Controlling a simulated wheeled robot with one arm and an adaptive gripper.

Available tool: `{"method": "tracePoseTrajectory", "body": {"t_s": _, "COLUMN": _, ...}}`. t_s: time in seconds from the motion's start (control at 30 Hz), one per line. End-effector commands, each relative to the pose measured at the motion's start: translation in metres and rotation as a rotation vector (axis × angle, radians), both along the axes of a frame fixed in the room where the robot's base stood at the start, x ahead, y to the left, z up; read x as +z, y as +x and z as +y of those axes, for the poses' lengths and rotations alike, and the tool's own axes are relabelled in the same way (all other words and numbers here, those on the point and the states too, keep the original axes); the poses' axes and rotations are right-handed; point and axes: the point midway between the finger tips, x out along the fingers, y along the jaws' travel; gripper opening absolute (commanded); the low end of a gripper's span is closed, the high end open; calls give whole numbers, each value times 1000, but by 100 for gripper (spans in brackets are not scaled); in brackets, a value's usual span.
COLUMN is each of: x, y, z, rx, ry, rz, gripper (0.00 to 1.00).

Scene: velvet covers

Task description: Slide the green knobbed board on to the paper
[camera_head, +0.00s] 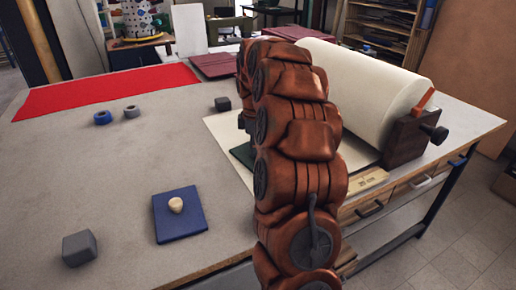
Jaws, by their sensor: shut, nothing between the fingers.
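A dark green board (241,154) shows only as a corner to the left of my copper arm, and that corner lies over the paper. The rest of the board, and any knob on it, is hidden behind my arm. The cream paper (220,128) runs out flat from a large roll (365,78) on to the table. My arm stands upright across the middle of the view and covers much of the sheet. My gripper is hidden behind the arm, so its place relative to the board cannot be seen.
A blue board (185,229) with a pale knob (176,205) lies front left, near a grey block (79,248). A dark block (222,103), blue and grey rings (103,118) and red cloth (110,90) lie farther back. The grey table's left middle is clear.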

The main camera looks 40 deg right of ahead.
Motion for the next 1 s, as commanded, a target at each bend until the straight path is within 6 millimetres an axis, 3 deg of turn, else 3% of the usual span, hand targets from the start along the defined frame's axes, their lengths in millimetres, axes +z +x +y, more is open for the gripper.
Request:
{"method": "tracePoseTrajectory", "body": {"t_s": 0.53, "x": 6, "y": 0, "z": 0, "rx": 4, "ry": -1, "rz": -2, "gripper": 0}}
{"method": "tracePoseTrajectory", "body": {"t_s": 1.0, "x": 74, "y": 1, "z": 0, "rx": 4, "ry": -2, "rz": -4, "gripper": 0}}
